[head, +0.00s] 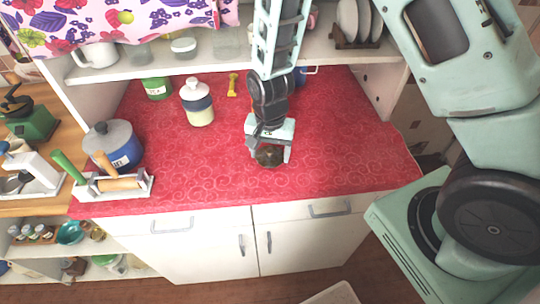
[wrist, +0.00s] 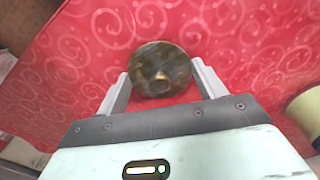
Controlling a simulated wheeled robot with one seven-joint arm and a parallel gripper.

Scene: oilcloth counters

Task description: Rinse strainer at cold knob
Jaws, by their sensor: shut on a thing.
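My gripper (head: 269,151) is low over the red counter, shut on a dark, round, mottled brown-green thing (head: 268,157). In the wrist view the same round thing (wrist: 160,70) sits between the two fingertips (wrist: 161,84) and has a small brownish knob-like middle. I cannot tell whether it rests on the cloth or is slightly raised. I cannot make out a strainer mesh on it. No tap, sink or cold knob can be made out in either view.
The red oilcloth counter (head: 330,165) is clear right of my gripper. A white-and-blue jar (head: 198,103), a green can (head: 157,88) and a yellow thing (head: 232,85) stand behind left. A blue pot (head: 113,146) and a white rack (head: 112,184) are at the left. A shelf (head: 140,66) overhangs the back.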

